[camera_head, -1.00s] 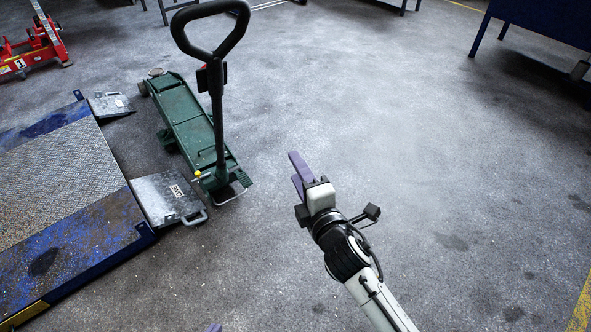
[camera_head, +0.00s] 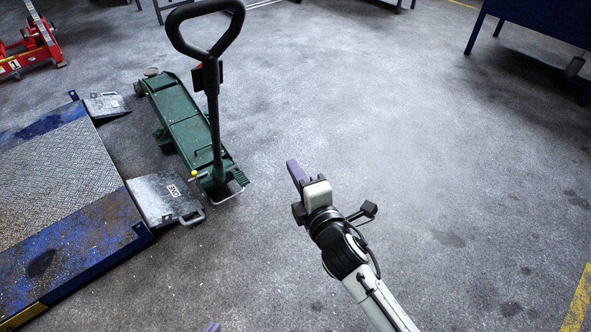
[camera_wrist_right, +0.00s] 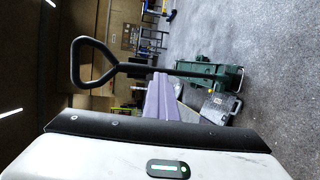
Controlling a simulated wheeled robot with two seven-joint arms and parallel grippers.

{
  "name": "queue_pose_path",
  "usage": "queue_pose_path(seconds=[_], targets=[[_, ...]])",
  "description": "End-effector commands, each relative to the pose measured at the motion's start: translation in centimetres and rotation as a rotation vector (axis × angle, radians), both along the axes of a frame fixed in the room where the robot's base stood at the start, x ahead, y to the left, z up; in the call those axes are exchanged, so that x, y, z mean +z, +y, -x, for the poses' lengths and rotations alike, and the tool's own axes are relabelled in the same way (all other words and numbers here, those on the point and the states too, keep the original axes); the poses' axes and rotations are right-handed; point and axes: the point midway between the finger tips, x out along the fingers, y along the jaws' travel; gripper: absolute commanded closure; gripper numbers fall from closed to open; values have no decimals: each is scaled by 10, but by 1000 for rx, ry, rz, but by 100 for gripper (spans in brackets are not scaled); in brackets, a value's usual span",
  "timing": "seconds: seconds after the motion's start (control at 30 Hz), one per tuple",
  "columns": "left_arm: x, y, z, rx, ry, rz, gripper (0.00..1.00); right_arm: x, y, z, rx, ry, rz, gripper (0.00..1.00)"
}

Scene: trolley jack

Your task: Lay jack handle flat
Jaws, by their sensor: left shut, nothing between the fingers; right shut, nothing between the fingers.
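The green trolley jack (camera_head: 190,125) stands on the floor at the left of the head view. Its black jack handle (camera_head: 213,115) stands upright from the near end, with a loop grip at the top. My right gripper (camera_head: 293,170) is shut and empty, to the right of the handle and apart from it. In the right wrist view, turned sideways, the handle (camera_wrist_right: 95,84) and the jack (camera_wrist_right: 205,72) show beyond my purple fingers (camera_wrist_right: 160,97). Only a purple tip of my left gripper (camera_head: 213,327) shows at the bottom edge; it is shut.
A blue-framed platform (camera_head: 60,190) with metal ramp plates (camera_head: 165,198) lies left of the jack. A red stand (camera_head: 30,50) is at the far left. A dark blue table (camera_head: 540,20) stands at the upper right. The floor right of the jack is clear.

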Motion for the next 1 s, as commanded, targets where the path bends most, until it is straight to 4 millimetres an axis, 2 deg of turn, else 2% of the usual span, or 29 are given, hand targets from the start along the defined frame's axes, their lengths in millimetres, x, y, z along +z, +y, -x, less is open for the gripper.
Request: queue_pose_path(seconds=[0.83, 1.0], targets=[[0, 0, 0, 1, -1, 0, 100, 0, 0, 0, 0, 0, 0, 100], [0, 0, 0, 1, 0, 0, 100, 0, 0, 0, 0, 0, 0, 71]])
